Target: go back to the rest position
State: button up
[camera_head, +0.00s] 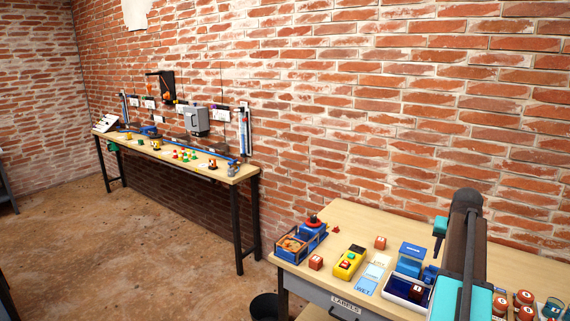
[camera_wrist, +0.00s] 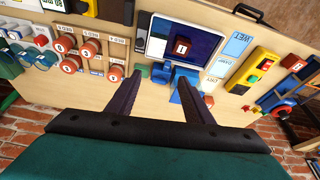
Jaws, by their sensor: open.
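My gripper (camera_wrist: 160,78) is in the wrist view, its two dark fingers apart with nothing between them. It hangs above the workbench (camera_wrist: 110,92), with the fingertips pointing towards a blue tray (camera_wrist: 210,48). A red block (camera_wrist: 182,46) with a white label lies in the tray, apart from the fingers. In the head view my dark and teal arm rises at the lower right and covers part of the bench (camera_head: 345,218). The fingers cannot be made out clearly there.
Red-capped jars (camera_head: 524,298) stand at the right. The brick wall is close behind. A black bin (camera_head: 264,307) stands on the floor.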

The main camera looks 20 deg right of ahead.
jog(key=w+a+f+n+y, duration=0.15)
jog(key=w+a+f, duration=0.35)
jog(key=a, duration=0.5)
jog(key=w+a+f+n, duration=0.2)
jog(key=a+f, duration=0.5)
jog(key=a, duration=0.2)
jog(key=w+a+f+n+y, duration=0.1)
jog(key=w+a+f, duration=0.3)
jog(key=a+f, duration=0.45)
jog(key=s+a+f+n+g, duration=0.1)
jog(key=s+a+f+n, duration=0.2)
jog(key=a, duration=0.7)
jog(key=s+a+f+n+g, duration=0.1)
jog(key=s+a+f, duration=0.2)
jog(key=a+f, duration=0.5)
jog(key=s+a+f+n+g, duration=0.1)
jog(key=s+a+f, duration=0.15)
jog(key=a, duration=0.95)
jog(key=s+f+g+b, duration=0.5)
jog(key=s+f+b, duration=0.5)
jog(key=s+f, duration=1.6)
jog(key=shift+f, duration=0.85)
jog(key=shift+y, duration=0.25)
jog(key=shift+c, duration=0.4)
